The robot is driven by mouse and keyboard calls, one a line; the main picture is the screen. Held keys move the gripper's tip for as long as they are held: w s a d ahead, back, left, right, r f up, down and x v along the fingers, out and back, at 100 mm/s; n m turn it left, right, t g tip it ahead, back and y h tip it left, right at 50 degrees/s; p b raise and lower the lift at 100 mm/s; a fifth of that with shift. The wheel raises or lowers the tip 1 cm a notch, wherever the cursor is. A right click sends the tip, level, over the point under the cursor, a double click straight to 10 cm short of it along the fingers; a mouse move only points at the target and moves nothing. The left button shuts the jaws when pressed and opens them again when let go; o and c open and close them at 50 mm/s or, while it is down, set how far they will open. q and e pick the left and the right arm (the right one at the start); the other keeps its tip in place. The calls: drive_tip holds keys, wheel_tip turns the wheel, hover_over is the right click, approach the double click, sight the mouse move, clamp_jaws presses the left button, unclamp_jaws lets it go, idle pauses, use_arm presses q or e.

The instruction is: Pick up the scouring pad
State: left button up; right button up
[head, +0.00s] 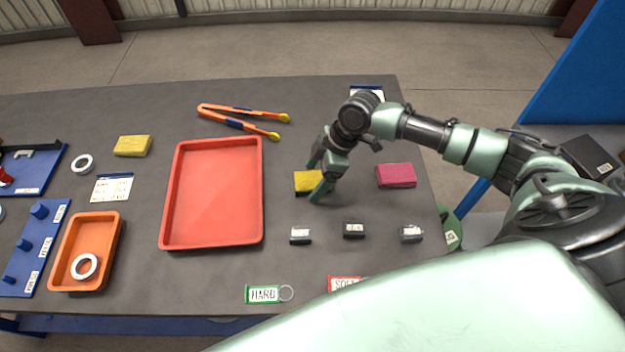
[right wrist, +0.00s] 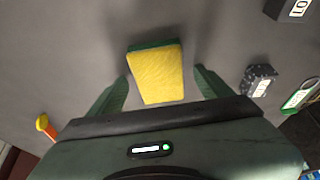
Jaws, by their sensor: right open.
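The scouring pad (head: 304,182), a yellow block, lies on the grey table under my right gripper (head: 317,176) in the head view, partly hidden by a finger. In the right wrist view the pad (right wrist: 157,75) shows a yellow face with a dark green layer along its far edge. My right gripper (right wrist: 160,88) is open, with one finger on each side of the pad and a visible gap on both sides. The pad is not gripped. How high the fingertips are above the table is hard to tell. My left gripper is not in view.
A pink block (head: 396,175) lies right of the gripper. Small dark blocks (head: 354,230) stand in a row in front. A red tray (head: 168,200) is to the left, orange tongs (head: 240,122) behind it, and another yellow block (head: 132,146) farther left.

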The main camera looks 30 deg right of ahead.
sight(315, 179)
idle(0.3)
drive_tip(key=shift+f, duration=0.1)
drive_tip(key=c, duration=1.4)
drive_tip(key=shift+c, duration=0.2)
wheel_tip(315, 179, up, 20)
drive_tip(key=b, duration=0.2)
drive_tip(key=shift+r, duration=0.2)
